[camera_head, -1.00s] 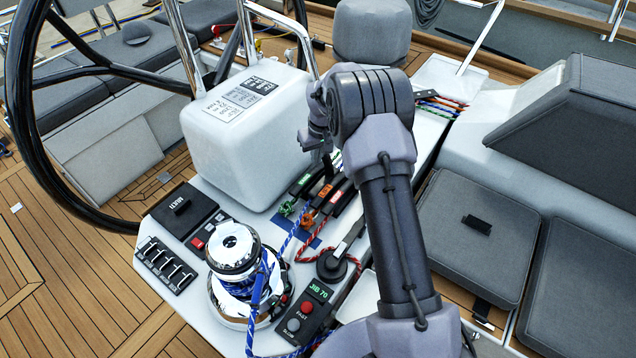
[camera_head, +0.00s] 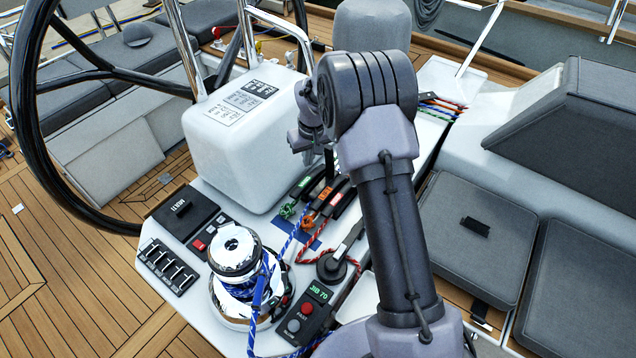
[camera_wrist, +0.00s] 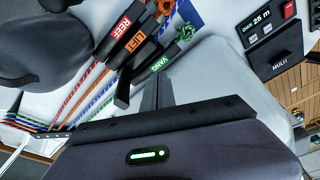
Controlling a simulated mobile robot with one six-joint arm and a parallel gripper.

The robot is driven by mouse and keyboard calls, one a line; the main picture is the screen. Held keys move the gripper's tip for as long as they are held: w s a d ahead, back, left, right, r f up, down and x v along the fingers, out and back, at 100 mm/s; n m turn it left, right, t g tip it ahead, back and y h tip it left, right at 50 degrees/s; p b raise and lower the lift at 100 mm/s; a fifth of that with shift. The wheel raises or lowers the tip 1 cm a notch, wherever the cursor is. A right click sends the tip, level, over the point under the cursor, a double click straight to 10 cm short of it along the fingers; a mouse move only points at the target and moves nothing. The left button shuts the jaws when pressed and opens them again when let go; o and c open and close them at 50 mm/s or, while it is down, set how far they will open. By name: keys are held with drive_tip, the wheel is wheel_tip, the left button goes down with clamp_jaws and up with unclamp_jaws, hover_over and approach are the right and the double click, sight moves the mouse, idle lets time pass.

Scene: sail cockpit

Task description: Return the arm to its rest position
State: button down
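My arm rises from the bottom of the head view and bends at a dark elbow, with the wrist folded back at its left. My gripper (camera_wrist: 157,92) shows in the wrist view as two dark fingers close together with nothing between them. It appears shut and empty. In the head view it is mostly hidden behind my arm and cannot be made out clearly. In the wrist view it hangs beside the row of clutches, including a green-labelled VANG clutch (camera_wrist: 158,78) and an orange-labelled one (camera_wrist: 137,41). I cannot see it touching anything.
A chrome winch (camera_head: 235,262) with blue rope stands left of my arm, beside a button panel (camera_head: 308,312). A white pedestal box (camera_head: 225,150) and the steering wheel (camera_head: 40,150) are further left. Grey cushions (camera_head: 475,235) lie right. Teak floor (camera_head: 60,280) is clear at lower left.

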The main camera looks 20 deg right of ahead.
drive_tip(key=shift+r+p, duration=0.3)
drive_tip(key=shift+r, duration=0.6)
